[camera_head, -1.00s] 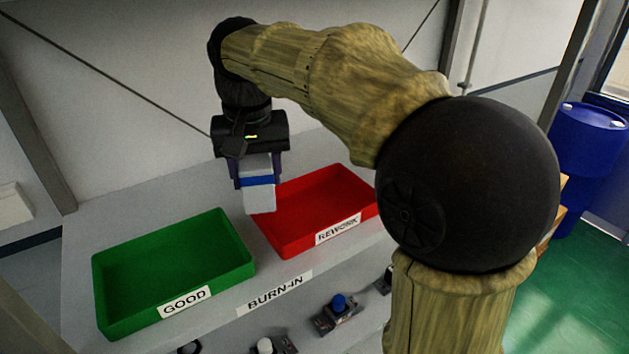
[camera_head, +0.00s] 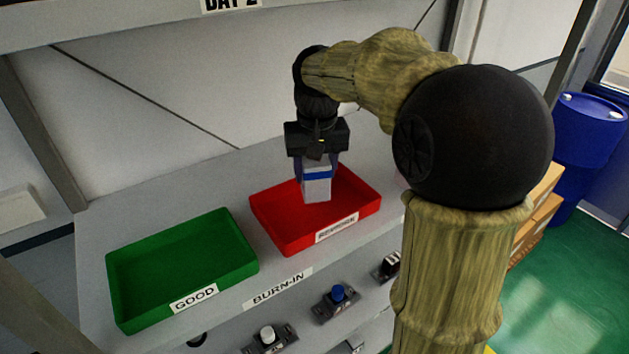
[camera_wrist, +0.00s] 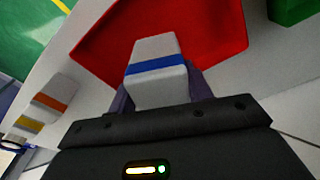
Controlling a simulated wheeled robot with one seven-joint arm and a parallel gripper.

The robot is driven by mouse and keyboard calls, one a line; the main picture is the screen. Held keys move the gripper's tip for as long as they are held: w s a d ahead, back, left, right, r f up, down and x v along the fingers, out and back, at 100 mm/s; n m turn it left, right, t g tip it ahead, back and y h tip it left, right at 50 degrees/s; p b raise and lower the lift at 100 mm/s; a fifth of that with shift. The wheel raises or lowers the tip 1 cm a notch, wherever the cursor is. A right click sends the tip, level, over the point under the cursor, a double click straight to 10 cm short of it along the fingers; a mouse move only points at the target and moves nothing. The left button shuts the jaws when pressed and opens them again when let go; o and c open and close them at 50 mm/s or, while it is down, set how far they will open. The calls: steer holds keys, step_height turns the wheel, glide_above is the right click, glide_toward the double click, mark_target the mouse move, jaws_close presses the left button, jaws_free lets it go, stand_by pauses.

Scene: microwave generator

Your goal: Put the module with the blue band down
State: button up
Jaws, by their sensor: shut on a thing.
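The green tray labelled GOOD (camera_head: 182,262) stands to the left and looks empty.
Below the BURN-IN label (camera_head: 277,288) are sockets with a white knob (camera_head: 267,334) and a blue knob (camera_head: 338,293). Two modules with orange and yellow bands (camera_wrist: 48,104) show at left in the wrist view. A shelf edge (camera_head: 130,22) runs above.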

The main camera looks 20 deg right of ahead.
mark_target(317, 163)
steer(key=shift+f+p, duration=0.55)
steer(key=shift+f, duration=1.35)
steer(key=shift+f, duration=0.1)
steer(key=o, duration=1.2)
steer(key=r, duration=0.2)
steer(key=r+b, duration=0.1)
steer(key=r, duration=0.1)
steer(key=r+b, duration=0.1)
steer(key=r, duration=0.2)
steer(key=shift+s+r, duration=0.1)
steer(key=shift+s, duration=0.25)
steer(key=shift+s+r, duration=0.25)
steer(key=shift+w+a, duration=0.1)
